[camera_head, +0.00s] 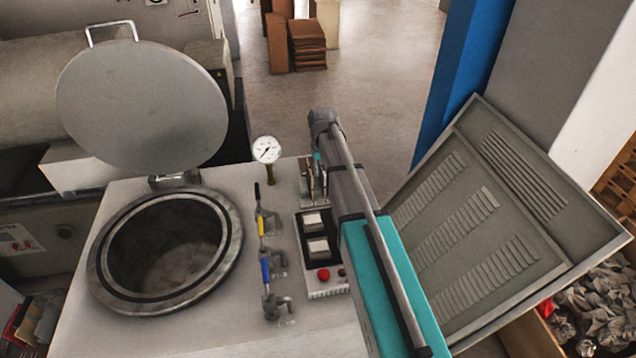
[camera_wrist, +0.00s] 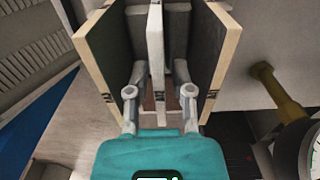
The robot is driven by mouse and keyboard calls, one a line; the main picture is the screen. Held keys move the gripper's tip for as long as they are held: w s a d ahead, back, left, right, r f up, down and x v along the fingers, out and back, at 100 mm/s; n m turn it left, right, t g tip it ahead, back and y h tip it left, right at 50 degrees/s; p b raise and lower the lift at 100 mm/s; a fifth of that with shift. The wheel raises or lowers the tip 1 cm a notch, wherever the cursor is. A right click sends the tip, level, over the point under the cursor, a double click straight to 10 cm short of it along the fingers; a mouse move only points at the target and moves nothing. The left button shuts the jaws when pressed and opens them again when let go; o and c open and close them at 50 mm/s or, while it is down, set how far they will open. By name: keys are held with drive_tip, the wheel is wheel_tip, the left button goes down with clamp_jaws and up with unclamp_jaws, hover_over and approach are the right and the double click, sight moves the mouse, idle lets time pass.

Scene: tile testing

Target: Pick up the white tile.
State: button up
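In the wrist view, the white tile (camera_wrist: 156,50) stands upright, nearly edge-on, in the middle between two dark-faced tiles with cream edges, one on the left (camera_wrist: 97,65) and one on the right (camera_wrist: 220,62). A paler grey upright piece (camera_wrist: 178,28) shows just right of the white tile; I cannot tell what it is. My gripper (camera_wrist: 158,80) is open, its two grey fingers on either side of the white tile's edge with visible gaps. In the head view, this spot beside the gauge is small and partly covered by my arm, so the fingers' contact is unclear.
A pressure gauge (camera_head: 266,149) on a brass stem stands close to the tiles. Several valve levers (camera_head: 268,264) and a control panel (camera_head: 320,256) are in front. The open round vessel (camera_head: 168,250) is at left, a vented panel (camera_head: 470,225) at right.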

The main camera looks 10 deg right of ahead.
drive_tip(key=shift+f+b, duration=0.45)
drive_tip(key=shift+f, duration=0.3)
clamp_jaws()
